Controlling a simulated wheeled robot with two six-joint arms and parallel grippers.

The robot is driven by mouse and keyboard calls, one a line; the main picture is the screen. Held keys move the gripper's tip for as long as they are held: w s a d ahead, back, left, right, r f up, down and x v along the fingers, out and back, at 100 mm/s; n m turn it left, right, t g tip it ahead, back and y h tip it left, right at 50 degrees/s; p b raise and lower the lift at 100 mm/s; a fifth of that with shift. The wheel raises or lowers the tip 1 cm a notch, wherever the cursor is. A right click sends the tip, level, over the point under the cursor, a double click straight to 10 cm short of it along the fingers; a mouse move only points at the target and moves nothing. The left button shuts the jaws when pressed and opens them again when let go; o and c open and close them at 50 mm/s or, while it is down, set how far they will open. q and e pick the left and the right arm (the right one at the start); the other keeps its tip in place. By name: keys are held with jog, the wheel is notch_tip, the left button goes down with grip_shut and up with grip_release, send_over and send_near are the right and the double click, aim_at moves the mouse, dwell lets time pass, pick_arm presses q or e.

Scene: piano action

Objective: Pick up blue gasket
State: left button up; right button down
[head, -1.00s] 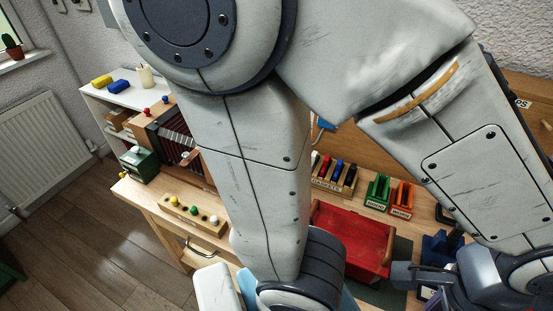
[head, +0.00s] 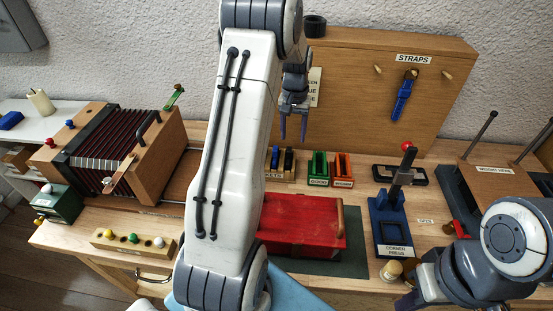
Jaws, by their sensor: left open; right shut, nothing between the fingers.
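The gasket rack (head: 281,181) stands at the back of the bench, partly hidden behind my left arm. The blue gasket (head: 275,158) stands upright in it, beside a dark one (head: 288,160). The rack's left part is hidden. My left gripper (head: 293,138) is open and empty, its fingers pointing down. In the picture it is just above the rack, against the wooden board. It appears apart from the gaskets. My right gripper (head: 405,302) is shut and empty low at the right, partly cut off by the frame edge.
Green (head: 318,168) and orange (head: 342,170) holders stand right of the rack. A red tray (head: 300,222) lies in front. A blue corner press (head: 390,220) stands to the right. An accordion (head: 110,150) is at the left. The strap board (head: 350,100) rises behind.

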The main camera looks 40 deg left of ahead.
pick_arm(q)
jog(key=n, duration=0.1)
send_over(277, 148)
notch_tip(277, 148, down, 2)
jog(key=shift+d+f, duration=0.1)
jog(key=shift+f, duration=0.05)
jog(key=shift+s+a+f, duration=0.1)
jog(key=shift+a+f, duration=0.05)
jog(key=shift+f, duration=0.3)
jog(key=shift+s+a+f, duration=0.1)
jog(key=shift+a+f, duration=0.05)
jog(key=shift+f, duration=0.25)
notch_tip(277, 148, down, 5)
jog(key=shift+f+p, duration=0.15)
jog(key=shift+p, duration=1.05)
jog(key=shift+f, duration=0.25)
grip_shut()
